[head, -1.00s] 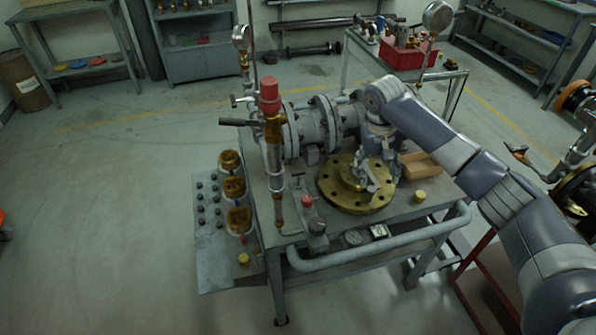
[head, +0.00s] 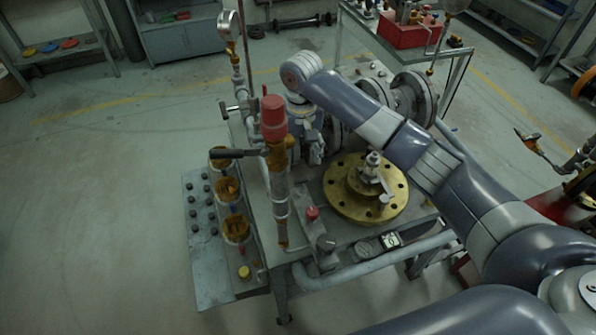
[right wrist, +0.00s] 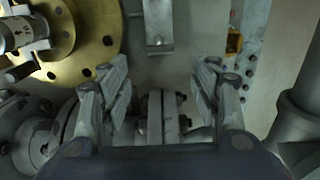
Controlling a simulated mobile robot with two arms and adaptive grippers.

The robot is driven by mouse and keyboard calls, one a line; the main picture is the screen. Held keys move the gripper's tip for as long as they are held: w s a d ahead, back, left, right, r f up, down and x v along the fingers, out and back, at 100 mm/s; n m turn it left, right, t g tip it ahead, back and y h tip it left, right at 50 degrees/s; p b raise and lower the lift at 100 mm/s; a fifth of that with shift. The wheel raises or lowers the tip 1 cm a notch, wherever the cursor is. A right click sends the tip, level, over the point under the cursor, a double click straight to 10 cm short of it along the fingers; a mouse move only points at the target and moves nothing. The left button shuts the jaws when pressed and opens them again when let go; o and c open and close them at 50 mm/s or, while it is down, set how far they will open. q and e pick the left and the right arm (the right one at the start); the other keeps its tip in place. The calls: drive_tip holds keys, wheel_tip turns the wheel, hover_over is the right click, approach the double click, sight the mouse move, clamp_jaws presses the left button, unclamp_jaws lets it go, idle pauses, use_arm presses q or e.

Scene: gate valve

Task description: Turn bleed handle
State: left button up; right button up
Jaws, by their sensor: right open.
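I cannot tell for sure which lever is the bleed handle. A black lever (head: 240,153) sticks out left from the brass valve (head: 278,155) under a red cap (head: 273,117). A smaller lever (head: 231,110) sits on the gauge pipe behind it. A silver handle (head: 386,185) stands on the brass flange (head: 345,205). In the right wrist view my right gripper (right wrist: 165,90) is open and empty, above the grey pipe flanges (right wrist: 163,120). My left gripper is out of view.
Grey pipe flanges (head: 414,98) stand behind my right arm. Several amber cups (head: 229,190) line the left edge. The floor at left is clear.

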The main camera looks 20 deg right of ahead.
sight(302, 180)
drive_tip(key=f, duration=0.2)
drive_tip(key=s+f+p, duration=0.1)
drive_tip(key=f, duration=0.2)
drive_tip(key=shift+f, duration=0.35)
drive_tip(key=f, duration=0.2)
drive_tip(key=shift+w+f, duration=0.2)
drive_tip(key=shift+f, duration=0.75)
drive_tip(key=shift+c, duration=1.4)
drive_tip(key=c, duration=0.8)
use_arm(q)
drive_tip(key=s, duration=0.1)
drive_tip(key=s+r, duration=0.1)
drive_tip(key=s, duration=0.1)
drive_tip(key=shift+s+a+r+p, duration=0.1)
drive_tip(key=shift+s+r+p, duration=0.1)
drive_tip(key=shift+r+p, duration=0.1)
